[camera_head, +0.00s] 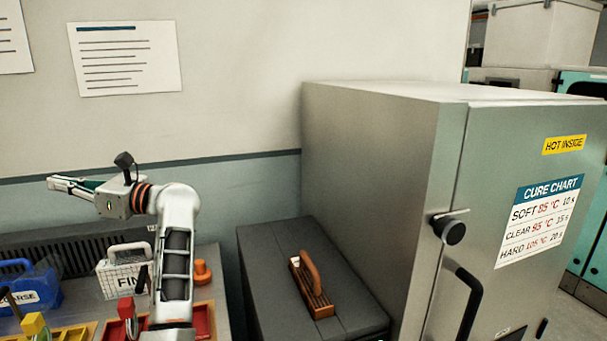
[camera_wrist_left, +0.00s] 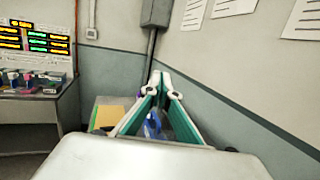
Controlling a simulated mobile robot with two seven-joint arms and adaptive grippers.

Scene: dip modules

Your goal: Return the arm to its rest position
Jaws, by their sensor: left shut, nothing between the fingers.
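My left arm rises from the bench at the lower left of the head view. Its gripper (camera_head: 52,182) is held up in front of the wall, pointing left, above the bench and touching nothing. In the left wrist view the two green-lined fingers (camera_wrist_left: 160,78) meet at their tips, with nothing between them. My right gripper is in neither view.
Below the arm are a white basket (camera_head: 112,280), a blue basket (camera_head: 45,284), red trays (camera_head: 202,322) and an orange knob-like piece (camera_head: 202,272). A dark grey box (camera_head: 262,262) bears a brown-handled tool (camera_head: 312,284). A large steel cabinet (camera_head: 380,150) stands right. The wall (camera_head: 240,80) is behind.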

